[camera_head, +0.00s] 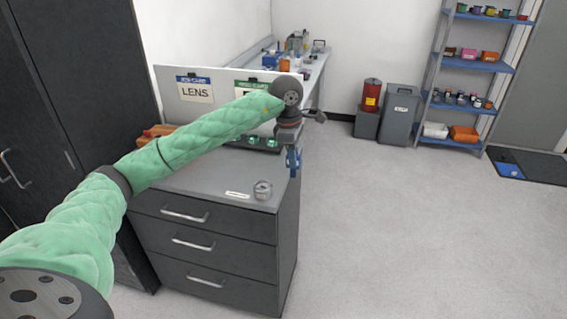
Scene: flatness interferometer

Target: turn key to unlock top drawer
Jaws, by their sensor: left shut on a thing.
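The dark grey drawer unit (288,240) stands in the middle left with three drawers. Its top drawer (225,226) is closed. My left gripper (292,160) points down beside the unit's right edge, at about the height of its top. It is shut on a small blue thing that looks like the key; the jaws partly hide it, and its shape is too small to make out. I cannot see a keyhole, or whether the blue thing touches the unit. My right gripper is out of view.
A small metal cylinder (263,190) and a white label (237,195) lie on the unit's top. A white board with a LENS sign (195,90) stands behind. A dark cabinet (60,110) is at left. Bins and a blue shelf (465,64) are at the back right.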

